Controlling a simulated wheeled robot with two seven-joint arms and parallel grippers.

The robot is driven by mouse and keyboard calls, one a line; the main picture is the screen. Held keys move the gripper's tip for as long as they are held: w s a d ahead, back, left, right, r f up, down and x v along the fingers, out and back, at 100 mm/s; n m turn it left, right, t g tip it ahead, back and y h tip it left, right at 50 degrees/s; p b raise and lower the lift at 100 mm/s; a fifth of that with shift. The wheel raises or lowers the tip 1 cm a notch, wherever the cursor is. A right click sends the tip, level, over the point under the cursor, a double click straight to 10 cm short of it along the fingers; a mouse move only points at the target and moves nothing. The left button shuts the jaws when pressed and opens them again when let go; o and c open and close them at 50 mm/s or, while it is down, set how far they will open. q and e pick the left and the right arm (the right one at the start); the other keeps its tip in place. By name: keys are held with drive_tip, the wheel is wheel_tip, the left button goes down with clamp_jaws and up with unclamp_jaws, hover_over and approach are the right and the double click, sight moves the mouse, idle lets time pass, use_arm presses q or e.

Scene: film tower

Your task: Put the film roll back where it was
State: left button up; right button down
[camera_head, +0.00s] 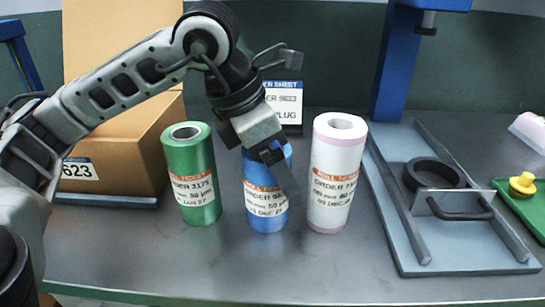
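Three film rolls stand upright in a row on the grey table. They are a green roll (203,183) at left, a blue roll (265,205) in the middle and a white roll with pink edges (335,185) at right. Each has an orange-and-white order label. My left gripper (279,170) points down at the blue roll. Its dark finger crosses the front right of that roll and hides part of its top and label. The other finger and any contact are not clear. My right gripper is out of view.
An open cardboard box (120,145) stands behind at left. An order sheet sign (285,105) stands behind the rolls. A blue-framed press with a grey base plate (450,262) and black ring (434,174) is at right. A green tray (525,210) holds a yellow knob (522,184). The front table strip is clear.

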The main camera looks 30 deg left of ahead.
use_arm(q)
drive_tip(key=shift+r, duration=0.1)
drive_tip(key=shift+r, duration=0.25)
drive_tip(key=p+v, duration=0.2)
drive_tip(key=v, duration=0.9)
drive_tip(key=shift+r, duration=0.3)
drive_tip(key=shift+s, duration=0.15)
